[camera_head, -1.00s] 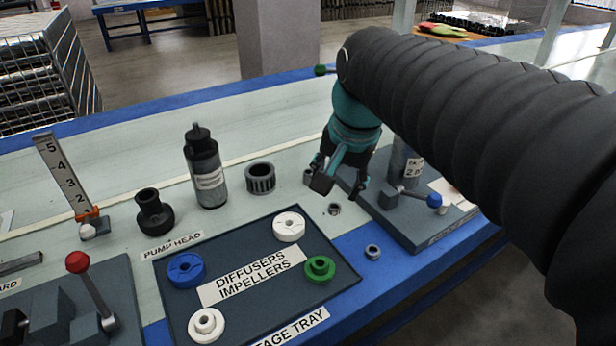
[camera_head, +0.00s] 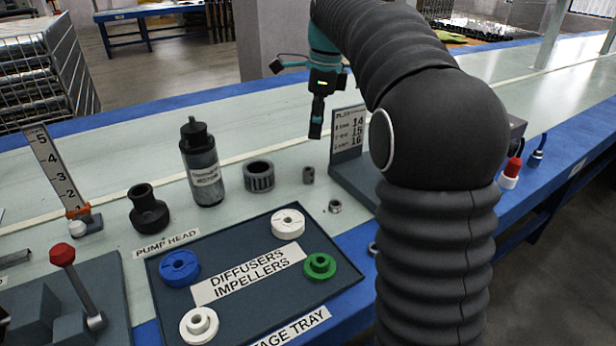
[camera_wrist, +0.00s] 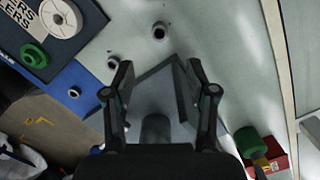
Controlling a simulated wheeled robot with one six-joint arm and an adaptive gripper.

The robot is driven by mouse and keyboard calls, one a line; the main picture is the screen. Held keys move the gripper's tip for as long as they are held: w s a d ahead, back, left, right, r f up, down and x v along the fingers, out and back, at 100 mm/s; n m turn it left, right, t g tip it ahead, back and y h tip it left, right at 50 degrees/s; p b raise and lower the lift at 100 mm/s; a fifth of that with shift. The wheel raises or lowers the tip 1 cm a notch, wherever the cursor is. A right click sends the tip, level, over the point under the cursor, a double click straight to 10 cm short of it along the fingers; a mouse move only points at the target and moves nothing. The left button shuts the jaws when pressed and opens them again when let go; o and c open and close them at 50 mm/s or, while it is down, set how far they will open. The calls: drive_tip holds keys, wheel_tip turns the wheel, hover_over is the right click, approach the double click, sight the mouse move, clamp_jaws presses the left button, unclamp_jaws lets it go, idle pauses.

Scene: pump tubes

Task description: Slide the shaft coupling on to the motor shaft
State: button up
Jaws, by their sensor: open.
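The small dark grey coupling (camera_head: 308,175) stands upright on the pale bench, right of the ribbed ring. In the wrist view the coupling (camera_wrist: 160,31) shows its dark bore, beyond the fingertips. My gripper (camera_head: 316,132) hangs above the bench, pointing down, with nothing held. In the wrist view my gripper (camera_wrist: 157,75) has its two fingers wide apart. A dark cylinder (camera_wrist: 155,128), perhaps the motor, shows low between them above a grey plate (camera_wrist: 150,90). My arm hides most of that plate in the head view; I cannot make out the motor shaft.
Two small metal rings lie nearby; one (camera_head: 335,206) is near the coupling. A ribbed ring (camera_head: 259,177), dark bottle (camera_head: 203,165) and pump head (camera_head: 149,210) stand left. The stage tray (camera_head: 225,318) lies in front. A numbered sign (camera_head: 348,132) stands by the plate.

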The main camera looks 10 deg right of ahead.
sight(309, 170)
drive_tip(key=f, duration=0.4)
drive_tip(key=a+f+b, duration=0.1)
drive_tip(key=f, duration=0.3)
drive_tip(key=f+b, duration=0.1)
drive_tip(key=f, duration=0.3)
drive_tip(key=shift+w+a+f, duration=0.2)
drive_tip(key=shift+a+f, duration=0.05)
drive_tip(key=shift+f, duration=0.05)
clamp_jaws()
